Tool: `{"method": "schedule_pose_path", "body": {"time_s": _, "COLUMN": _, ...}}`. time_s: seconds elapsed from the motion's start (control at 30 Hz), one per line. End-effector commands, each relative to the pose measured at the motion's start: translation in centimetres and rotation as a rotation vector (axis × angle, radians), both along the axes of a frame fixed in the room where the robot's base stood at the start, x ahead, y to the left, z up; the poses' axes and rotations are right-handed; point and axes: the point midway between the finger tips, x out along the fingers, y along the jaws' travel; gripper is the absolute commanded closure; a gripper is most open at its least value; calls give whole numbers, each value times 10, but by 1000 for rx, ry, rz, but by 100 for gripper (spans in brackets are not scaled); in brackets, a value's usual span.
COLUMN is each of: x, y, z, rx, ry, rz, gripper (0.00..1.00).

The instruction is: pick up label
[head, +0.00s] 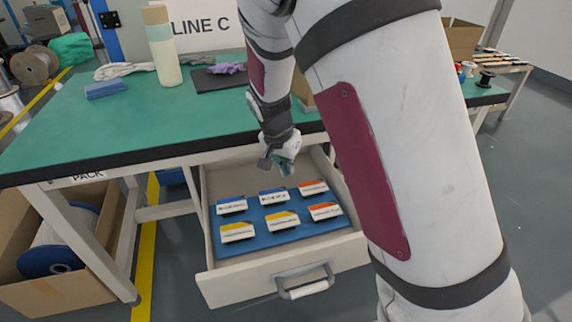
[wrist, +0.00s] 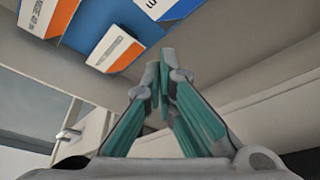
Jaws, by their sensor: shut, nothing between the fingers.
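Several small labels with white faces lie in two rows on a blue mat (head: 260,240) in the open drawer (head: 218,278). Two have blue tops, at the back left (head: 231,206) and back middle (head: 272,197). Two have yellow tops, at the front left (head: 237,232) and front middle (head: 282,221). Two have orange tops, at the right (head: 313,188) and (head: 325,211). My gripper (head: 285,168) hangs above the drawer's back part, apart from the labels. In the wrist view its teal fingers (wrist: 160,68) meet, empty; an orange-and-white label (wrist: 114,50) shows beyond them.
The green table (head: 130,125) overhangs the drawer behind my gripper. The drawer's grey handle (head: 303,287) faces front. A cardboard box (head: 50,295) with a spool stands at left.

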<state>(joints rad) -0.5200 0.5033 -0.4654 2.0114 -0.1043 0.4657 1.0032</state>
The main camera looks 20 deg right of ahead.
Motion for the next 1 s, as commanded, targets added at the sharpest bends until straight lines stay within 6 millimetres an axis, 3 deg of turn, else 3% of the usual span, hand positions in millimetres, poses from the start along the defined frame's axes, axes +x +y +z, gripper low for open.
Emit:
{"method": "schedule_pose_path", "body": {"time_s": 0.1, "x": 4, "y": -6, "z": -23, "rx": -1, "ry": 3, "rz": -1, "gripper": 100}}
{"method": "schedule_pose_path", "body": {"time_s": 0.33, "x": 11, "y": -11, "z": -45, "rx": -1, "ry": 1, "rz": 0, "gripper": 100}}
{"method": "schedule_pose_path", "body": {"time_s": 0.77, "x": 12, "y": -12, "z": -48, "rx": 0, "ry": 0, "rz": 1, "gripper": 100}}
{"method": "schedule_pose_path", "body": {"time_s": 1.0, "x": -1, "y": 2, "z": -47, "rx": 0, "ry": 2, "rz": 4, "gripper": 100}}
